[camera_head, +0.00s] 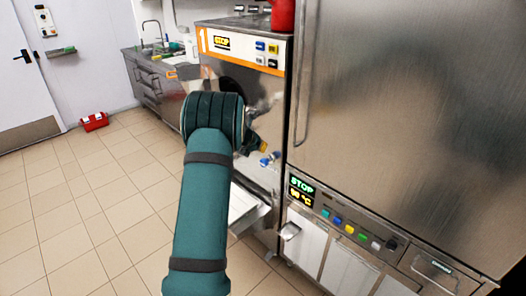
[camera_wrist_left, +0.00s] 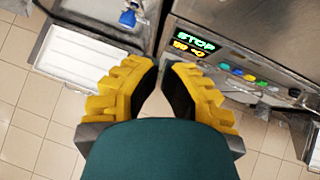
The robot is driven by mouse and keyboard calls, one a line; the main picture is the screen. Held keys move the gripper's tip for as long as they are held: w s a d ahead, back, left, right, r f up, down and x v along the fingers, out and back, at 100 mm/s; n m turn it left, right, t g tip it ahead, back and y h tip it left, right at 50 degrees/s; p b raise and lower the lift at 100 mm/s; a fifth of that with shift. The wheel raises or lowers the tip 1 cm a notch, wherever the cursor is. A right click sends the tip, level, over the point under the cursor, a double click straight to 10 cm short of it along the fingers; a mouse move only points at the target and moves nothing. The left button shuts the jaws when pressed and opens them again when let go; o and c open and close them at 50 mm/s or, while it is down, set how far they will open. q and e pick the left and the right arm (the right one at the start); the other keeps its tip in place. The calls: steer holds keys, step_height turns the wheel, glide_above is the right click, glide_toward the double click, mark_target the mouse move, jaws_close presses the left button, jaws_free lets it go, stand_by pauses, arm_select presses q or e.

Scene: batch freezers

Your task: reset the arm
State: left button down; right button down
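My left arm (camera_head: 205,190), in a teal sleeve, reaches up through the middle of the head view in front of the batch freezer marked 1 (camera_head: 244,47). Its wrist hides most of my left gripper (camera_head: 260,145); only a little of the dark and yellow fingers shows. In the left wrist view the left gripper's (camera_wrist_left: 160,72) yellow fingers lean toward each other with a narrow gap between their dark pads. Floor shows through the gap, and nothing is held. My right gripper is in neither view.
A steel cabinet (camera_head: 410,100) with a STOP panel (camera_head: 301,191) stands close on the right. A white tray (camera_head: 243,203) juts out below the freezer. A red toolbox (camera_head: 94,122) lies on the floor.

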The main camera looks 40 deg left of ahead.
arm_select(q)
steer(key=v, duration=0.4)
steer(key=shift+a, duration=0.4)
steer(key=shift+f, duration=0.1)
steer(key=s+d+f+n+h+b, duration=0.1)
steer(key=d+f+n, duration=0.55)
steer(key=d, duration=0.35)
steer(key=d+f+n+g+h+b, duration=0.1)
steer(key=d+f+n+h+b, duration=0.1)
steer(key=d+f+n, duration=0.55)
steer(key=s+d+f+n+h+b, duration=0.1)
steer(key=d+f+n, duration=0.55)
steer(key=d, duration=0.65)
steer(key=s+d+f+n+g+b, duration=0.1)
steer(key=s+d+f+n+g, duration=0.1)
steer(key=s+d+n, duration=0.3)
steer(key=s+d+f+n+g+h+b, duration=0.1)
steer(key=s+d+f+n+g, duration=0.1)
steer(key=s+d+f+n, duration=0.3)
steer(key=s+d+f+n+g+b, duration=0.1)
steer(key=s+d+f+n, duration=0.2)
steer(key=s+d, duration=0.6)
steer(key=shift+s+d+f+n+g+h, duration=0.35)
steer(key=shift+s+n, duration=0.4)
steer(key=shift+n, duration=0.3)
